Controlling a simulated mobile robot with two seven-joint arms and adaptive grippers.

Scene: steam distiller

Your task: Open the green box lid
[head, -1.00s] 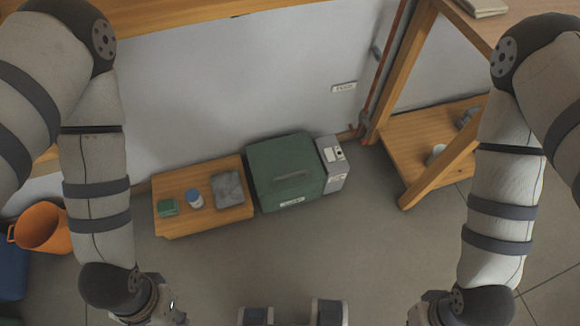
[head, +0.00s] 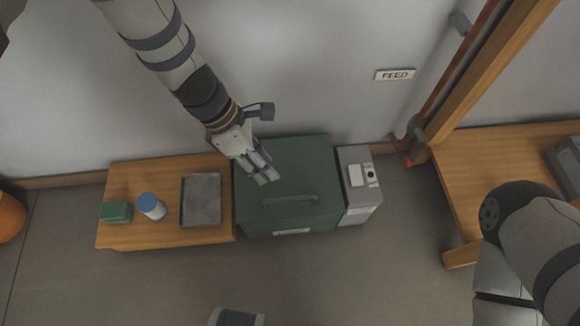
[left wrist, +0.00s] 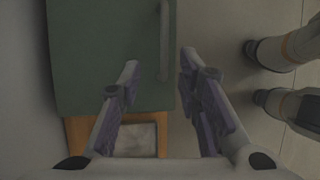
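The green box (head: 310,165) stands on the floor against the wall, its lid down. A raised handle (head: 290,199) runs along the front part of the lid. My left gripper (head: 267,177) is above the lid, just behind and left of the handle. In the left wrist view my left gripper (left wrist: 158,72) has its fingers spread with nothing between them. The box (left wrist: 105,60) and its handle (left wrist: 164,40) show beyond the fingertips. I cannot tell whether a fingertip touches the lid. My right arm shows only in part; its gripper is out of view.
Left of the box, a low wooden platform (head: 165,236) holds a flat grey tray (head: 201,200), a blue-capped white jar (head: 151,206) and a small green block (head: 115,212). A grey unit (head: 357,185) stands close against the box's right side.

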